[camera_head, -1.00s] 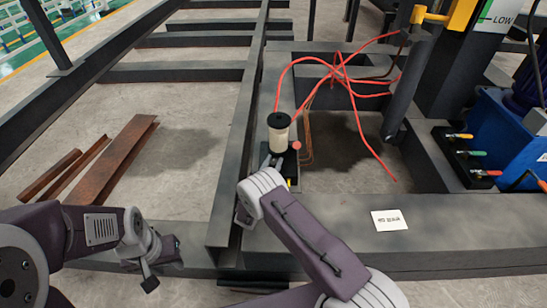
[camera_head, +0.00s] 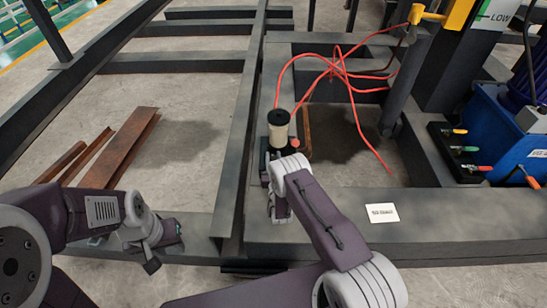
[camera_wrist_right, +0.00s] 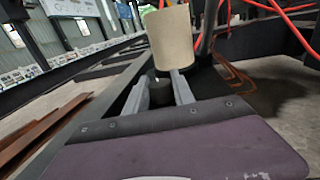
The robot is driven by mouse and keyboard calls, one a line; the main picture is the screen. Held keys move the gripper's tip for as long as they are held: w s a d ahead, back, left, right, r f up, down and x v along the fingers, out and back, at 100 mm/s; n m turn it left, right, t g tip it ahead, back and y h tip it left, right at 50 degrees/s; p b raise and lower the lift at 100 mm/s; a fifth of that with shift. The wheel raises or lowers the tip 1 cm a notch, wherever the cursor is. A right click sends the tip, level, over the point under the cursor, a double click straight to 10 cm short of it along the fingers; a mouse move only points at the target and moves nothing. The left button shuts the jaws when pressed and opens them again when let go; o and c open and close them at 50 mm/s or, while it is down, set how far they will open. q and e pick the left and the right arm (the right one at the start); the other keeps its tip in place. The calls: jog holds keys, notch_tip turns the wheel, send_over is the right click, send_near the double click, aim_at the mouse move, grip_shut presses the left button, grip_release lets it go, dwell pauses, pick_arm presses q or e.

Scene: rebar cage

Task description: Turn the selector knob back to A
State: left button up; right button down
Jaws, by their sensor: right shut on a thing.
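My right gripper (camera_wrist_right: 161,86) is shut on a small black knob (camera_wrist_right: 160,94), which shows between its two grey fingers in the right wrist view. I take it to be the selector knob; no letter or pointer mark is readable. In the head view the right gripper (camera_head: 266,178) is at the near side of a dark block below a cream cylinder (camera_head: 279,133) with a black cap. The wrist hides the knob there. My left gripper (camera_head: 158,245) hangs empty at the lower left, away from the block; its finger gap is unclear.
A red ball-shaped knob (camera_head: 295,143) sits right of the cylinder. Red hoses (camera_head: 341,75) loop behind it. A white label (camera_head: 381,212) lies on the near beam. Rusty steel pieces (camera_head: 118,150) lie on the floor at left. A blue tank (camera_head: 500,130) stands at right.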

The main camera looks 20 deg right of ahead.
jog(key=c, duration=1.1)
grip_release()
jog(key=s+p, duration=0.1)
jog(key=s, duration=0.1)
jog(key=s+p, duration=0.2)
jog(key=s, duration=0.1)
jog(key=s+a+p, duration=0.1)
jog(key=s, duration=0.1)
jog(key=shift+s+a+r+p, duration=0.1)
jog(key=shift+s+r+p, duration=0.05)
jog(key=shift+s+p, duration=0.2)
jog(key=shift+s, duration=0.65)
